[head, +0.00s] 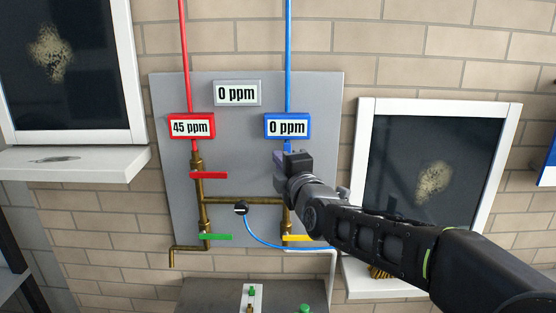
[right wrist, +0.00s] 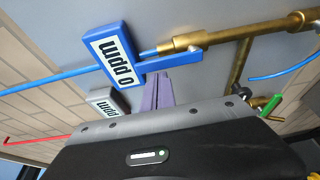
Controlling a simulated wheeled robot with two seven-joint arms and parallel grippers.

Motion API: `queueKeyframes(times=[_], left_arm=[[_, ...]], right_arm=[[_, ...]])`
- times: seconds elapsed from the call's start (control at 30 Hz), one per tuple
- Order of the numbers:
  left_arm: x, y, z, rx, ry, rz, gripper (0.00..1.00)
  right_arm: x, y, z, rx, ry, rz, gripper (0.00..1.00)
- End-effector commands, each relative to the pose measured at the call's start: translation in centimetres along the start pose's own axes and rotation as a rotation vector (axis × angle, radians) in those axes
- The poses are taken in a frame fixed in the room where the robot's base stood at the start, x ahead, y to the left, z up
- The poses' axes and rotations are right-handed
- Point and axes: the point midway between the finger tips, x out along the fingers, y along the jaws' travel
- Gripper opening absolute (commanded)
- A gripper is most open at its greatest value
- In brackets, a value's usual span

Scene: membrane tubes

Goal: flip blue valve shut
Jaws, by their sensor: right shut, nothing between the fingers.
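The blue valve handle (right wrist: 172,63) lies along the blue pipe, between the blue 0 ppm display (right wrist: 112,55) and a brass fitting (right wrist: 190,42). In the head view my right gripper (head: 291,158) covers most of this valve, just below the blue display (head: 287,127). The right gripper's purple fingers (right wrist: 157,90) are shut and empty. Their tips are right beside the blue handle; I cannot tell whether they touch it. My left gripper is not in view.
The grey panel (head: 232,160) also holds a red handle (head: 209,175), a green handle (head: 215,237) and a yellow handle (head: 298,238). A round black fitting (head: 241,208) with a blue hose sits between the brass pipes. A grey box (head: 215,296) stands below.

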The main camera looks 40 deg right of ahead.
Motion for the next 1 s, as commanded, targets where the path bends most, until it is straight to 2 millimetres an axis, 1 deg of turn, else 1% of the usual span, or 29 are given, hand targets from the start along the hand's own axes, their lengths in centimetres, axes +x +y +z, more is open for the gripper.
queueKeyframes(times=[0.77, 0.87, 1.0], left_arm=[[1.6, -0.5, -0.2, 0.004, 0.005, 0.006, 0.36], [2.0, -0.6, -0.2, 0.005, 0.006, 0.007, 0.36], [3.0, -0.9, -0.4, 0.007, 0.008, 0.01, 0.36]], right_arm=[[0.0, 0.0, 0.1, 0.081, 0.0, 0.029, 0.0], [0.0, -0.1, 0.1, 0.098, 0.0, 0.035, 0.0], [0.0, -0.2, 0.2, 0.141, 0.0, 0.051, 0.0]])
